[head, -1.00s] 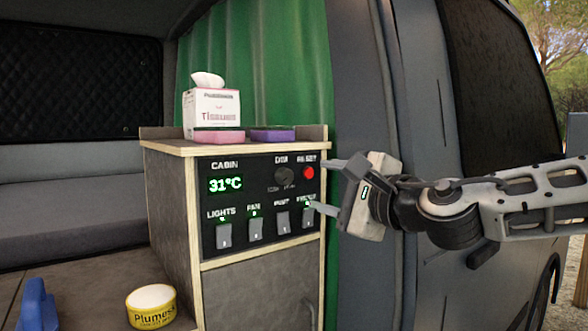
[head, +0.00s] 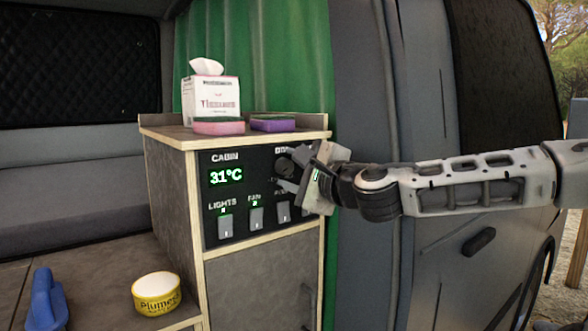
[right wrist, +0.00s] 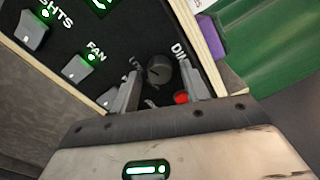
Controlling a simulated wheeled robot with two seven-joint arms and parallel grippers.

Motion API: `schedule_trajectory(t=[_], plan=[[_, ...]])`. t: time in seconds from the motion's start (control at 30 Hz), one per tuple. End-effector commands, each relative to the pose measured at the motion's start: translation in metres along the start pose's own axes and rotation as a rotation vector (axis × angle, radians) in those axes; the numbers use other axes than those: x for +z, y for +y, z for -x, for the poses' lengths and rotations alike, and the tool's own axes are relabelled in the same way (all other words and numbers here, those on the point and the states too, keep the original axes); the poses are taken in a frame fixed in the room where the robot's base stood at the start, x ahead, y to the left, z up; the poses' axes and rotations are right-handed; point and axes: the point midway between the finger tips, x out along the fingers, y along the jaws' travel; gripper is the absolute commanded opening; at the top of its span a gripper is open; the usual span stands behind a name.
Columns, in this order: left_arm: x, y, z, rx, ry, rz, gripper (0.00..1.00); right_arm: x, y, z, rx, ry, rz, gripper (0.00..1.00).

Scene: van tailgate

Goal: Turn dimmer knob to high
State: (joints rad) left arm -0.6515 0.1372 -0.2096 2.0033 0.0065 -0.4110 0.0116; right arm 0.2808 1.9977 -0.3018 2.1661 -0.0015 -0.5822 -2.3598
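The dark round dimmer knob (head: 284,165) is on the black control panel (head: 262,176), under the partly covered label. In the right wrist view the knob (right wrist: 159,70) shows between and just past my fingertips, with a gap to each side. My right gripper (head: 290,172) is at the panel's right side, its fingers apart around the knob's position; the right wrist view shows it open too (right wrist: 162,82). I cannot tell whether a finger touches the knob. The red button (right wrist: 181,98) lies close to one finger and is hidden in the head view. My left gripper is not in view.
Switches such as the lights switch (head: 225,226) and fan switch (head: 256,218) line the panel; the display (head: 226,176) reads 31°C. A tissue box (head: 210,100), pink sponge (head: 218,127) and purple sponge (head: 273,125) sit on top. A yellow tin (head: 157,293) and blue object (head: 48,300) stand lower left.

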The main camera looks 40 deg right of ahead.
Motion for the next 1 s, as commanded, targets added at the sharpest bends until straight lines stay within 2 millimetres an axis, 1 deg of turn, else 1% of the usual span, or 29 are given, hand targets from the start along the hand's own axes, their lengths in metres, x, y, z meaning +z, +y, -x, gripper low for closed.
schedule_trajectory(t=[0.03, 0.07, 0.1, 0.13, 0.37, 0.57, 0.77, 1.0], plan=[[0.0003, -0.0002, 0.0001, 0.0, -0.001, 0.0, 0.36, 0.0001, -0.0001, 0.0001, 0.0, 0.0, 0.0, 0.31], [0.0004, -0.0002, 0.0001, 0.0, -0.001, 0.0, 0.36, 0.0001, -0.0001, 0.0002, 0.0, 0.0, 0.0, 0.22], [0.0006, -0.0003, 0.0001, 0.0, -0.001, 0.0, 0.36, 0.0001, -0.0001, 0.0002, 0.0, 0.0, 0.0, 0.11], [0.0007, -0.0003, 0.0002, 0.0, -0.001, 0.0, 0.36, 0.0001, -0.0001, 0.0002, 0.0, 0.0, 0.0, 0.06], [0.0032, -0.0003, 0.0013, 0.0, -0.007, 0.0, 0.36, 0.0002, -0.0001, 0.0003, 0.0, 0.0, -0.009, 0.06], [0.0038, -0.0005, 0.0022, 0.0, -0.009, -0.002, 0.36, 0.0003, -0.0001, 0.0003, 0.001, -0.001, -0.068, 0.06], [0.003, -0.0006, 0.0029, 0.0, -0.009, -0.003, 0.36, 0.0004, -0.0002, 0.0003, 0.001, -0.001, -0.201, 0.06], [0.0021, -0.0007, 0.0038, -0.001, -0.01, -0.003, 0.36, 0.0006, -0.0002, 0.0003, 0.001, -0.001, -0.424, 0.06]])
